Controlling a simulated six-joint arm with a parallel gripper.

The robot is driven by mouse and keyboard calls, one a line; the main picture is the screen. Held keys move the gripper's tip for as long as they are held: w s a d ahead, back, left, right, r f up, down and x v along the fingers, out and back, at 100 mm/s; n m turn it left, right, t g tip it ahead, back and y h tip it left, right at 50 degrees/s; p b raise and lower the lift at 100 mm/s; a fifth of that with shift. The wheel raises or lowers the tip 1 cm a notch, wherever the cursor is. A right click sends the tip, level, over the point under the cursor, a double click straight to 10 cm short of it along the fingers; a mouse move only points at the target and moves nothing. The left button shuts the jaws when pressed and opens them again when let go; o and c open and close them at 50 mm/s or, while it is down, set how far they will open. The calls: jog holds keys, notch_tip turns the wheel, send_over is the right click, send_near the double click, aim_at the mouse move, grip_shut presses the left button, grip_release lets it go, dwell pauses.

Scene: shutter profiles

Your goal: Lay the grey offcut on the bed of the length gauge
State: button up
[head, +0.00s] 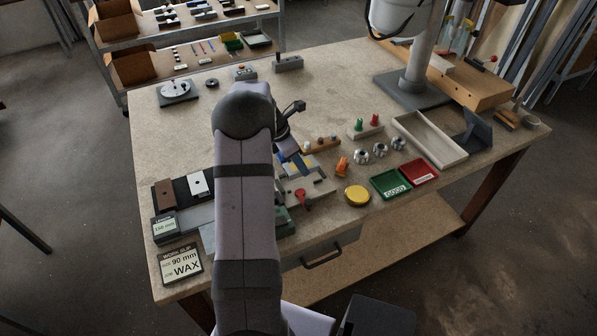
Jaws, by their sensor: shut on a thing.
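The length gauge stands at the table's left front, with a dark back strip carrying a brown block (165,194) and a white block (197,184). Its small display (165,228) seems to read about 150 mm. A flat grey surface (192,219) lies beside the display; it looks like the gauge's bed, partly behind my arm. My gripper (291,149) is mostly hidden behind my arm, right of the gauge and near the middle of the table. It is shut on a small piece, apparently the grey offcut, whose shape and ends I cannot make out.
A fixture with blue and yellow parts (303,184) and a red knob (301,197) lies below my gripper. Green (390,185) and red (420,172) trays and a yellow disc (357,195) are to the right.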

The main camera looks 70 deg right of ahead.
jog(key=shift+r+b, duration=0.5)
jog(key=shift+r, duration=2.3)
jog(key=shift+w, duration=0.1)
jog(key=w+a+n+t, duration=0.1)
jog(key=w+a+n, duration=0.1)
jog(key=w+a, duration=0.35)
jog(key=w+a+n+h+b, duration=0.1)
jog(key=w+a+n, duration=0.1)
jog(key=w, duration=0.7)
jog(key=w+a+n+t, duration=0.1)
jog(key=w+a, duration=0.3)
jog(key=w, duration=0.4)
jog(key=m+g+y, duration=0.1)
jog(key=m+g, duration=0.1)
jog(key=m, duration=0.3)
send_over(206, 214)
jog(key=w+a, duration=0.1)
jog(key=shift+w+a+f, duration=0.1)
jog(key=shift+a, duration=0.05)
jog(key=shift+f+p, duration=1.2)
jog(key=shift+f, duration=3.85)
